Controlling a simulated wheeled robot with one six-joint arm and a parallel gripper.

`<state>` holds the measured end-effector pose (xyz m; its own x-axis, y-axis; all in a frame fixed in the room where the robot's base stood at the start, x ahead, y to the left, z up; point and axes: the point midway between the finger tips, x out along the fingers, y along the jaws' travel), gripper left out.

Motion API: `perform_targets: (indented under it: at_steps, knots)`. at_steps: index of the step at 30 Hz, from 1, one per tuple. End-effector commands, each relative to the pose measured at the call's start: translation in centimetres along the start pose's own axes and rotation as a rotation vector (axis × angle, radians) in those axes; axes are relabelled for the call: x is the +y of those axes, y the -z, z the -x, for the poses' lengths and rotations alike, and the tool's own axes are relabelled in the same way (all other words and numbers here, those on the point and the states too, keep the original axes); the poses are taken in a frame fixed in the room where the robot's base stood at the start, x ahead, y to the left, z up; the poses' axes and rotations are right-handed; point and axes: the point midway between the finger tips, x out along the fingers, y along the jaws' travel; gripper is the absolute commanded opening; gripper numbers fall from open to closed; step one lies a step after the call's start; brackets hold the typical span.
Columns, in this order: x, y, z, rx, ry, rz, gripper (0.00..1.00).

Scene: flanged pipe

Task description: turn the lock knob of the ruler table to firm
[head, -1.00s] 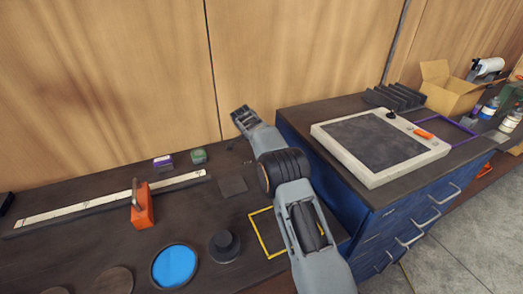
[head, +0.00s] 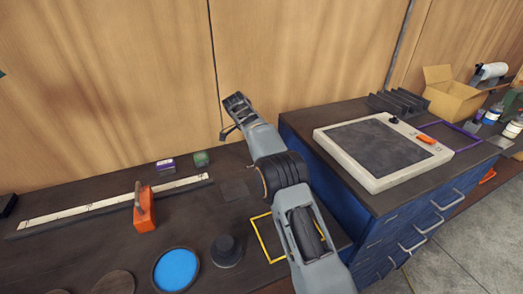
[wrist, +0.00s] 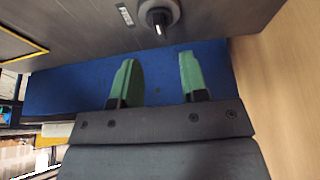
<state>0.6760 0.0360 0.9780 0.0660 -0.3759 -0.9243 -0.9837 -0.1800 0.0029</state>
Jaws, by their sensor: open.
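The lock knob (wrist: 158,15) is a dark round knob with a raised grip bar and a light mark on it. In the wrist view it sits on the dark top of the ruler table (wrist: 80,38), beside a small pale label (wrist: 125,14). My gripper (wrist: 158,57) is open and empty, its two green fingers apart. The knob is beyond the fingertips, not between them. In the head view my gripper (head: 237,103) is raised near the wooden wall, and my arm seems to hide the knob. The ruler (head: 115,202) lies along the table's left part.
An orange block with a handle (head: 145,212) stands by the ruler. A blue disc (head: 176,269), a dark round piece (head: 226,250) and a yellow outline (head: 264,241) lie in front. A blue cabinet (head: 340,195) rises on the right, bearing a pale-framed panel (head: 440,152).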

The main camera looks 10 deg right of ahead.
Motion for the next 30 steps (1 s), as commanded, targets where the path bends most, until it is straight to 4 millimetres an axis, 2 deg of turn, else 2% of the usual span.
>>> perform_targets:
  at_steps: [1,6,12,26,30]
  knots:
    - [0.0,0.0,1.1,0.0,0.003,0.0,0.4]
    - [0.0,0.0,3.9,0.0,0.001,-0.001,0.4]
    - [0.0,0.0,5.6,0.0,-0.001,0.001,0.4]
    - [0.0,-0.1,6.0,0.0,-0.002,0.003,0.4]
    - [-0.2,0.0,6.0,0.0,0.009,0.072,0.4]
